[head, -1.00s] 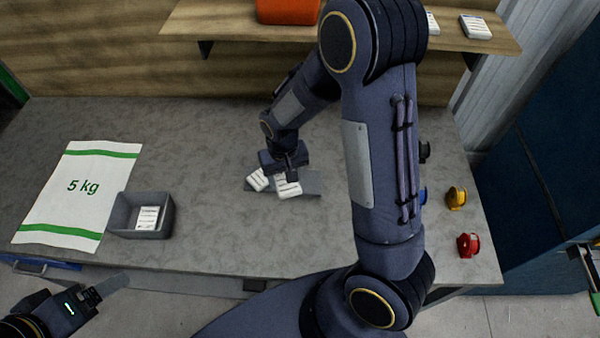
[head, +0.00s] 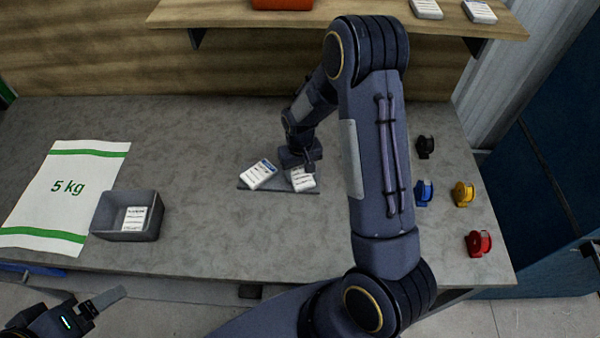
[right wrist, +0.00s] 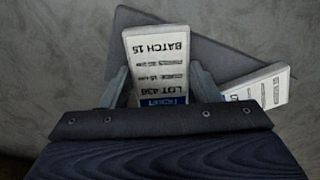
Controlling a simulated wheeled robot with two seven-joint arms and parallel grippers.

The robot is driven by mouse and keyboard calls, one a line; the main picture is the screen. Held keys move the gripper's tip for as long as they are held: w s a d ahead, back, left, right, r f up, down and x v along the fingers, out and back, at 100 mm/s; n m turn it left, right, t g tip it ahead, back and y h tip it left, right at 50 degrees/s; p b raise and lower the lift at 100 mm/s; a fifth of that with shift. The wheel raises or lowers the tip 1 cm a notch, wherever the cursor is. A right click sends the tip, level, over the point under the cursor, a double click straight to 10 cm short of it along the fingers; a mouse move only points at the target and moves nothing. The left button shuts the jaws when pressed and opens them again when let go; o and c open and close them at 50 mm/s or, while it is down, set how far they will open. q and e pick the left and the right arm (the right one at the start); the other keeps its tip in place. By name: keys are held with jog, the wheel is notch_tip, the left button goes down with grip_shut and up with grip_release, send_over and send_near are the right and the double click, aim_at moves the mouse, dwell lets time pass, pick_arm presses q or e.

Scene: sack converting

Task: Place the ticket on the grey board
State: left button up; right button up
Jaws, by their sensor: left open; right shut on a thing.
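The grey board (head: 280,191) lies on the table in the middle of the head view. A white ticket with a blue band (head: 258,174) lies on its left part, tilted; in the right wrist view this ticket (right wrist: 262,86) is at the right. My right gripper (head: 303,167) is shut on a second white ticket (head: 303,182) over the board's right part. In the right wrist view the held ticket (right wrist: 157,65) sits between both fingers, overlapping the board (right wrist: 215,48). I cannot tell whether it touches the board. My left gripper (head: 105,302) is open and empty at the lower left, off the table.
A grey bin (head: 105,217) holding a white ticket (head: 135,217) stands left, beside a flat 5 kg sack (head: 70,190). Black, blue, yellow and red pieces (head: 479,243) stand at the right. A wooden shelf (head: 345,18) hangs behind.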

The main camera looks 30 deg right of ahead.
jog(key=shift+r, duration=0.1)
jog(key=o, duration=1)
